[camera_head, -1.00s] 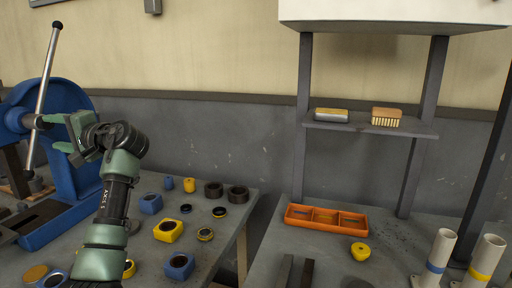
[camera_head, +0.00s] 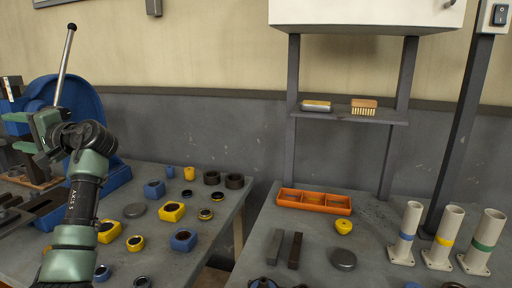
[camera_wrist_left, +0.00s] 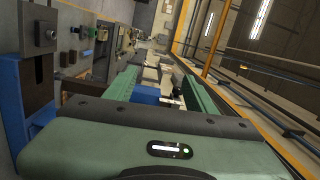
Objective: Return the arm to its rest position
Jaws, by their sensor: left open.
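The blue arbor press (camera_head: 92,103) stands at the left of the head view, partly hidden behind my left gripper and arm. Its silver lever (camera_head: 64,62) with a black knob rises steeply, leaning slightly right; its lower end is hidden. My green left gripper (camera_head: 18,132) is in front of the press, its fingers pointing left. It is open with nothing between the fingers. In the left wrist view the two green fingers (camera_wrist_left: 158,88) stand apart, and blue and grey press parts show at the left. My right gripper is not in view.
The left bench (camera_head: 150,236) holds several blue and yellow blocks and rings. The right bench (camera_head: 378,225) holds an orange tray (camera_head: 314,213), dark bars and upright tubes (camera_head: 443,238). A dark gap separates the benches. A shelf (camera_head: 355,116) with two brushes stands behind.

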